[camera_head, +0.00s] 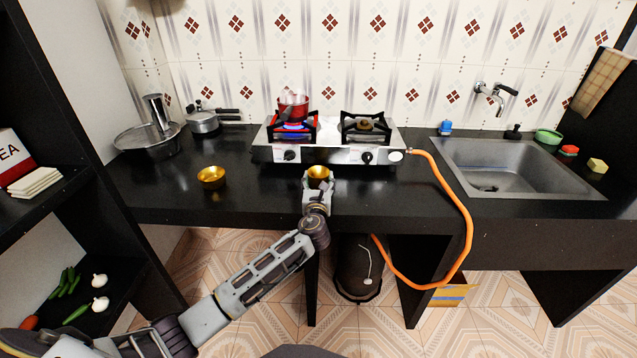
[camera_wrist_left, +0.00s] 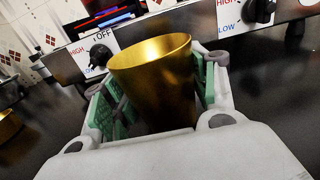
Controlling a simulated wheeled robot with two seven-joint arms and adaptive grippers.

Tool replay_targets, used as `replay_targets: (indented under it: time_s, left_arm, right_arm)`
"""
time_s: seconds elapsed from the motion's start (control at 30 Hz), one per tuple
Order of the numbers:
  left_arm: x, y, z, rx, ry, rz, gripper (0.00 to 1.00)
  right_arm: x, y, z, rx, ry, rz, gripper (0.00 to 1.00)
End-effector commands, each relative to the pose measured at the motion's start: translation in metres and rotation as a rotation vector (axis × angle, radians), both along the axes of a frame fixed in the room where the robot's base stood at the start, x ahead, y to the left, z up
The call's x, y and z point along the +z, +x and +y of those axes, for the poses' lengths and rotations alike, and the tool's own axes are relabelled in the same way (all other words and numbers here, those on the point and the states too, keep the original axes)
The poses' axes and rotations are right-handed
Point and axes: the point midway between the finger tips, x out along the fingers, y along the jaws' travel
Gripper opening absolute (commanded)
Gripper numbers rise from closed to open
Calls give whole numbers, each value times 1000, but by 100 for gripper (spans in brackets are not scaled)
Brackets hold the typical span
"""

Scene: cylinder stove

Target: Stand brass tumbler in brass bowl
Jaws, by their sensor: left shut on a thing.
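The brass tumbler (camera_wrist_left: 155,80) is upright between the green-padded fingers of my left gripper (camera_wrist_left: 158,100), which is shut on it. In the head view the tumbler (camera_head: 319,173) shows at the end of my left gripper (camera_head: 318,184), just in front of the stove. Whether its base touches the counter is hidden. The brass bowl (camera_head: 211,177) stands on the counter to the left of the tumbler, apart from it, and looks empty. Part of the bowl shows at the left edge of the wrist view (camera_wrist_left: 9,124). My right gripper is not in view.
A gas stove (camera_head: 330,155) with a red pot (camera_head: 293,108) on its left burner is close behind the tumbler. A steel pan (camera_head: 147,141) and a lidded pot (camera_head: 202,122) stand at the back left. The counter (camera_head: 262,190) between bowl and tumbler is clear. A sink (camera_head: 510,168) is at right.

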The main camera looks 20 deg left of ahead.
Motion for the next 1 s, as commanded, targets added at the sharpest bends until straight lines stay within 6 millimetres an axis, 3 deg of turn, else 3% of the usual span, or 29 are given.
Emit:
replay_targets:
  time_s: [0.37, 0.4, 0.53, 1.0]
  left_arm:
    - [-2, 0, 0, 0, 0, -1, 33]
    - [-2, 0, 0, 0, 0, -1, 62]
    - [-2, 0, 0, 0, 0, 0, 78]
    - [1, 0, 0, 0, 0, -1, 80]
  right_arm:
    - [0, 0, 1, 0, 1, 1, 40]
    - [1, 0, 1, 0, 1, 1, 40]
    - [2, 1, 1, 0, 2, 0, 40]
    - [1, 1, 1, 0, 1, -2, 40]
